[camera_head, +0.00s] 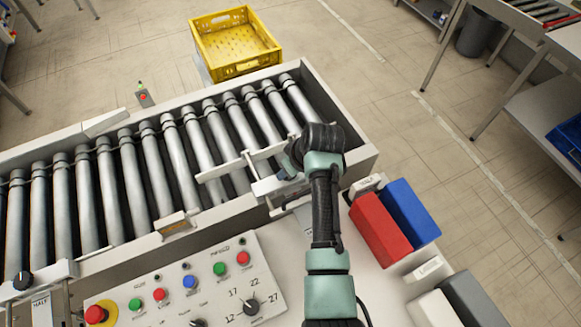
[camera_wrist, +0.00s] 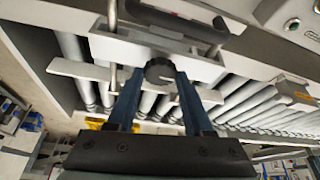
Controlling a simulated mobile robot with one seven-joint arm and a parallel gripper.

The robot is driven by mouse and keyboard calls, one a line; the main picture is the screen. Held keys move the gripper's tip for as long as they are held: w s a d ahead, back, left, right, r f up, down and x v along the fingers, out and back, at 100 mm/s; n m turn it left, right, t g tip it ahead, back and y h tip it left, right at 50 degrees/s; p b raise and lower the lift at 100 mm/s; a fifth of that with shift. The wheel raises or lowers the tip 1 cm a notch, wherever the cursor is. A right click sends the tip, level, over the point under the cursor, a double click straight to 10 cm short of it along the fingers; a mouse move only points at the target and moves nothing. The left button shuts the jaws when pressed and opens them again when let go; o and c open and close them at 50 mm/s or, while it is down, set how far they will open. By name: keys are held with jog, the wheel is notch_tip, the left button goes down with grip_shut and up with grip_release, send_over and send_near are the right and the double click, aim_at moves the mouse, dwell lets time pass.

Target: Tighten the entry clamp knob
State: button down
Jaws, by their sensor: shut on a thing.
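A dark round knob (camera_wrist: 160,71) sits between the two blue fingertips of my gripper (camera_wrist: 159,78) in the wrist view. The fingers are shut on its sides. It sits by a pale metal bracket (camera_wrist: 118,46) with rods, above the rollers. In the head view my gripper (camera_head: 287,166) is at the near side rail, toward the right end of the conveyor; the wrist hides the knob there. A pale guide bar (camera_head: 222,168) on rods lies over the rollers beside it.
A control panel (camera_head: 205,262) with buttons and a dial is at the front. A red block (camera_head: 379,229) and a blue block (camera_head: 411,211) stand right of my arm. A yellow crate (camera_head: 235,71) is beyond the conveyor. Another black knob (camera_head: 22,281) is at far left.

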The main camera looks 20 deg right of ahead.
jog(key=shift+a, duration=0.1)
jog(key=m+h+p, duration=0.1)
jog(key=m, duration=0.1)
jog(key=m+p, duration=0.1)
jog(key=m, duration=0.1)
jog(key=shift+a+r+m+h, duration=0.1)
jog(key=shift+a+m+h, duration=0.1)
jog(key=shift+m+h, duration=0.15)
jog(key=m+h, duration=0.1)
jog(key=m, duration=0.1)
jog(key=m+h, duration=0.1)
jog(key=m, duration=0.1)
jog(key=shift+w+a+m, duration=0.1)
jog(key=shift+a+m, duration=0.05)
jog(key=shift+m, duration=0.1)
jog(key=m, duration=0.1)
jog(key=m+g+b, duration=0.1)
jog(key=m, duration=0.1)
jog(key=m+h+b, duration=0.1)
jog(key=shift+w+a+f+g, duration=0.1)
jog(key=shift+w+f+g, duration=0.05)
jog(key=shift+f+g, duration=0.15)
jog(key=shift+w+r+m+g+h+b, duration=0.15)
jog(key=shift+m+g+b, duration=0.25)
jog(key=shift+m+b, duration=0.6)
jog(key=shift+s+m+g+h+b, duration=0.15)
jog(key=shift+m+g+b, duration=0.3)
jog(key=shift+m, duration=0.95)
jog(key=shift+w, duration=0.1)
